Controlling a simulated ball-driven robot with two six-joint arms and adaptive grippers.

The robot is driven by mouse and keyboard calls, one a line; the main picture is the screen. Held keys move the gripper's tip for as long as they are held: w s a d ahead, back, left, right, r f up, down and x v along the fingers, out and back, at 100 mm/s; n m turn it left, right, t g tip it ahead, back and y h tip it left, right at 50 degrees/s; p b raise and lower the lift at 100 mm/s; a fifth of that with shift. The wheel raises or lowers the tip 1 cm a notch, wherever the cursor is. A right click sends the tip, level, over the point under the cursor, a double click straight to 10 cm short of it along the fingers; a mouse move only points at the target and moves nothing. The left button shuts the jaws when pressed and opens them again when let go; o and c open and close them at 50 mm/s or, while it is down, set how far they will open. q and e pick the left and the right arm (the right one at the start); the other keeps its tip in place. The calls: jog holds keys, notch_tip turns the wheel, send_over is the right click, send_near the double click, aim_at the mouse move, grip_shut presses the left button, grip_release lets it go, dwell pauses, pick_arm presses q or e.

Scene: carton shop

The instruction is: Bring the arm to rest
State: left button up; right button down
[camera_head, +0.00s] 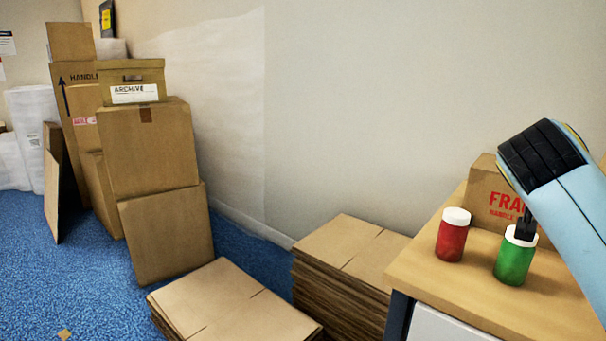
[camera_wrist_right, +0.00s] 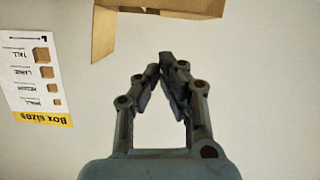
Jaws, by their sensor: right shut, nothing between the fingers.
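My right arm comes in from the right edge in the head view. A small dark part of my right gripper (camera_head: 525,225) shows below its black band, overlapping the lid of the green jar (camera_head: 514,264); I cannot tell whether they touch. In the right wrist view the right gripper's (camera_wrist_right: 166,65) fingertips meet, with nothing between them. My left gripper is in neither view.
A red jar (camera_head: 452,238) and a box marked in red (camera_head: 490,190) stand on the wooden table (camera_head: 470,305). Flat cardboard is stacked beside it. Cartons (camera_head: 150,150) stand at left. The wrist view shows a box-sizes poster (camera_wrist_right: 38,75) and cardboard (camera_wrist_right: 105,30).

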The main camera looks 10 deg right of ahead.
jog(key=s+a+f+n+g+y, duration=0.1)
jog(key=s+a+f+n+y, duration=0.2)
jog(key=s+f, duration=0.4)
jog(key=s+a+f+n+g+y, duration=0.25)
jog(key=s+a+f, duration=0.3)
jog(key=f, duration=0.35)
jog(key=s+a+f+n+g+y, duration=0.2)
jog(key=s+a+f+y, duration=0.15)
jog(key=s, duration=0.55)
jog(key=s+a+f+n+g+y, duration=0.1)
jog(key=s+a+f+n+y, duration=0.15)
jog(key=s+a, duration=0.45)
jog(key=s+d+f+g, duration=0.1)
jog(key=s+d+f, duration=0.1)
jog(key=f, duration=0.7)
jog(key=s+d+f+m, duration=0.1)
jog(key=s+f, duration=0.1)
jog(key=f, duration=0.7)
jog(key=s+d+f+g, duration=0.1)
jog(key=s+d+f, duration=0.1)
jog(key=f, duration=0.8)
jog(key=s+f, duration=1.3)
jog(key=s, duration=0.4)
jog(key=shift+s+d+h, duration=0.2)
jog(key=shift+h, duration=0.25)
jog(key=shift+f+g, duration=0.1)
jog(key=shift+g, duration=0.15)
